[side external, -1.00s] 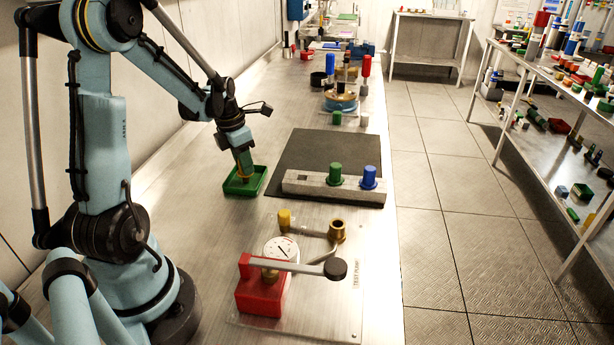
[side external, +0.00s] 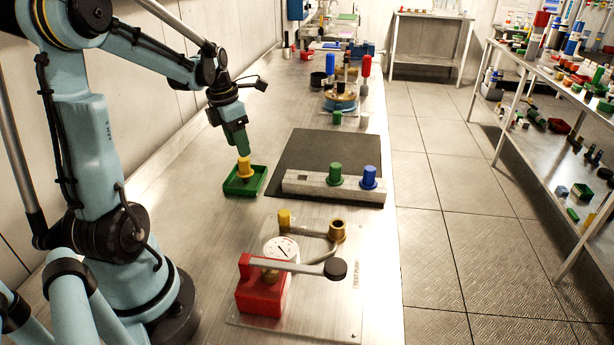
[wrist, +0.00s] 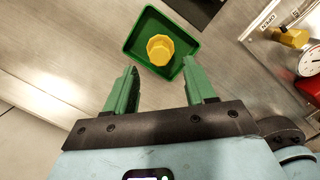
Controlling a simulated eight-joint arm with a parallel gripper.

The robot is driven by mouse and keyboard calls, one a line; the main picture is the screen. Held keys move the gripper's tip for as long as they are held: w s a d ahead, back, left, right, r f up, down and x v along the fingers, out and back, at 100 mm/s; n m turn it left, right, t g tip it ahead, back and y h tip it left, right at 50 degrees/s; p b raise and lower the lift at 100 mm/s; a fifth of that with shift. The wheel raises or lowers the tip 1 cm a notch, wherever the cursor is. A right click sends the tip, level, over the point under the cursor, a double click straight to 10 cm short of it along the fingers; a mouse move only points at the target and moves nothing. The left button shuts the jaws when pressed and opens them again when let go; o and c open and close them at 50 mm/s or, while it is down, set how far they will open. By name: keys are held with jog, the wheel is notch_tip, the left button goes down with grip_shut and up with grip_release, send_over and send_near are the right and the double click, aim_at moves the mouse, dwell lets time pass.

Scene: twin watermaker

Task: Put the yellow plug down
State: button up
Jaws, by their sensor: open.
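The yellow plug (side external: 244,168) stands upright in the green tray (side external: 259,186). In the wrist view the plug (wrist: 160,48) sits inside the tray (wrist: 136,42), clear of my fingers. My gripper (side external: 238,152) is above the plug, with its green fingers pointing down. In the wrist view my gripper (wrist: 162,88) has its two fingers spread wide with nothing between them.
A grey block (side external: 309,185) holding a green plug (side external: 335,174) and a blue plug (side external: 369,177) lies on a dark mat (side external: 320,150) right of the tray. The test pump (side external: 262,292) with its gauge and lever stands in front. Bare bench surrounds the tray's left side.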

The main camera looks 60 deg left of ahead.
notch_tip(320, 180, up, 5)
jog(key=d+m+t, duration=0.5)
jog(key=d+m, duration=2)
jog(key=m, duration=1.1)
jog(key=shift+s+d+f, duration=0.15)
jog(key=shift+d+f, duration=0.2)
jog(key=shift+f, duration=0.1)
